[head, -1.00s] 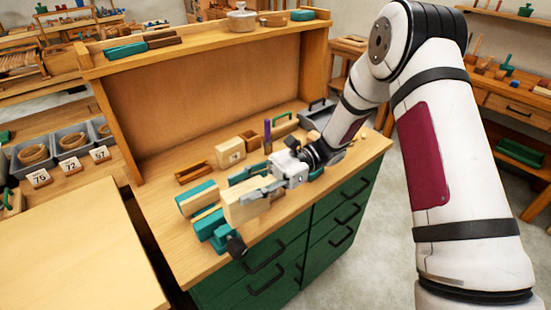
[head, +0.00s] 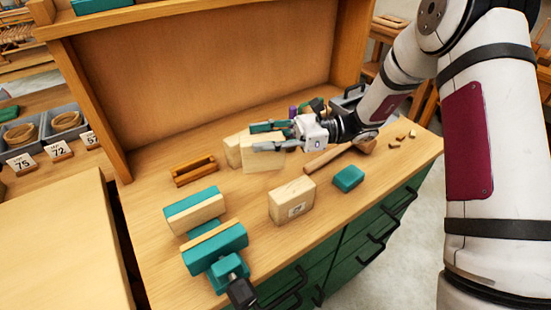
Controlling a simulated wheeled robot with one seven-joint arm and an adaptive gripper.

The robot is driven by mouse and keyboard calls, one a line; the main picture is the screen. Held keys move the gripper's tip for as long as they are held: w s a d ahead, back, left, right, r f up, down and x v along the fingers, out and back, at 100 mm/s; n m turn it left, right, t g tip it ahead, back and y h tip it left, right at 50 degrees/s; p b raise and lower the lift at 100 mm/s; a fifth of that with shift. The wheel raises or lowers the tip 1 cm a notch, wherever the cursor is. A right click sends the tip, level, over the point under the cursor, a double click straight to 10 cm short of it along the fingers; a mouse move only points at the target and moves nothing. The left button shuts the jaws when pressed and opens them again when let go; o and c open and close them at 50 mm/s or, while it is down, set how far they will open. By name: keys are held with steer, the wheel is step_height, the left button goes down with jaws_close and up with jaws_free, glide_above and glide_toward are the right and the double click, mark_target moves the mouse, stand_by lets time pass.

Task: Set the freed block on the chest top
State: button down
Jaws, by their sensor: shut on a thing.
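My gripper (head: 268,139) is shut on a pale wooden block (head: 262,158), which it holds upright over the back middle of the chest's wooden top (head: 240,200). I cannot tell whether the block touches the top. Another pale block (head: 233,152) shows partly behind its left side. The teal vise (head: 217,247) sits at the front left edge, its wood-lined jaws apart with no block between them. Green drawers (head: 345,245) are below the top.
A pale block with a label (head: 292,200) and a small teal block (head: 348,178) stand near the front. A brown wooden holder (head: 194,171) lies at the left. A wooden mallet (head: 340,152) lies under my arm. Bare top shows between the holder and the labelled block.

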mark_target(266, 158)
step_height(266, 158, down, 6)
steer(key=shift+f, duration=0.1)
stand_by(0.4)
steer(key=c, duration=1.1)
jaws_free()
steer(key=shift+f, duration=0.1)
steer(key=shift+d, duration=0.2)
steer(key=d, duration=0.3)
steer(key=w+d+b, duration=0.1)
steer(key=d, duration=0.3)
steer(key=w+d, duration=0.1)
steer(key=d, duration=0.3)
steer(key=shift+w+d, duration=0.15)
steer(key=shift+d, duration=0.05)
